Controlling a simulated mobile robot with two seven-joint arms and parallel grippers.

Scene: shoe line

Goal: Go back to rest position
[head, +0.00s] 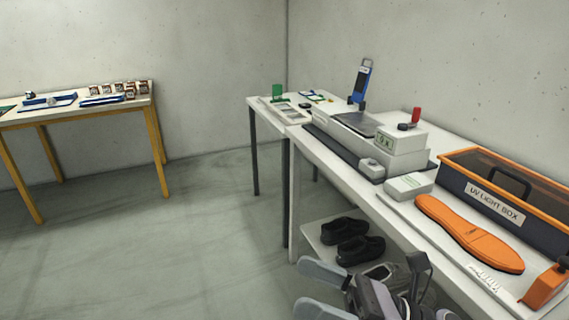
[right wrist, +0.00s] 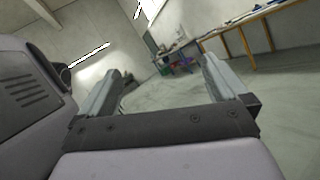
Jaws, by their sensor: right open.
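My right gripper (head: 318,289) shows at the bottom of the head view, low in front of the white workbench. Its two fingers are apart with nothing between them. In the right wrist view the open right gripper (right wrist: 160,85) has its two grey fingers spread, with only bare floor and the far room beyond them. My left gripper is not in view.
The white workbench (head: 340,178) on the right carries an orange shoe sole (head: 468,235) and a UV light box (head: 490,200). Black shoes (head: 352,240) sit on its lower shelf. A yellow-legged table (head: 70,118) stands far left. The floor (head: 190,240) between is clear.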

